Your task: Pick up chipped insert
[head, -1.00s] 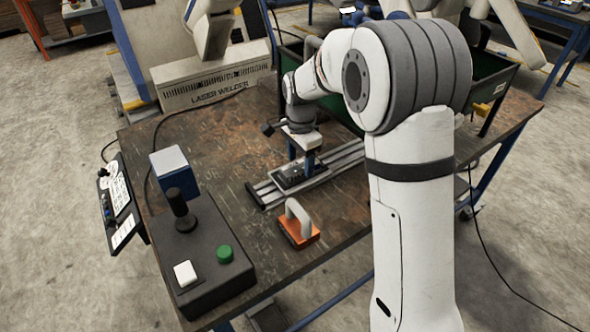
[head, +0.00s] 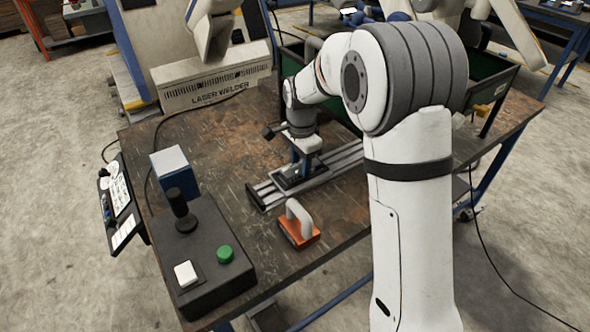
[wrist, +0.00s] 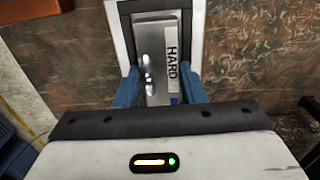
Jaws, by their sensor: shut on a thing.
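The insert is a grey metal block (wrist: 152,52) with a strip reading "HARD" along its right side and bright marks on its left. I take it to be the chipped insert; the chip itself is not clear. My gripper (wrist: 160,90) is shut on it, one blue finger on each side. In the head view my gripper (head: 300,170) points down over the metal rail fixture (head: 335,165), and the insert is low between the fingers, mostly hidden. A pale frame (wrist: 196,38) surrounds the block in the wrist view. I cannot tell whether the block is clear of its seat.
An orange block with a pale handle (head: 299,233) stands in front of the fixture. A control box (head: 205,255) with joystick and buttons and a blue-white box (head: 174,170) are left. A green bin (head: 490,88) is behind. The worn table (head: 225,150) is clear left of the fixture.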

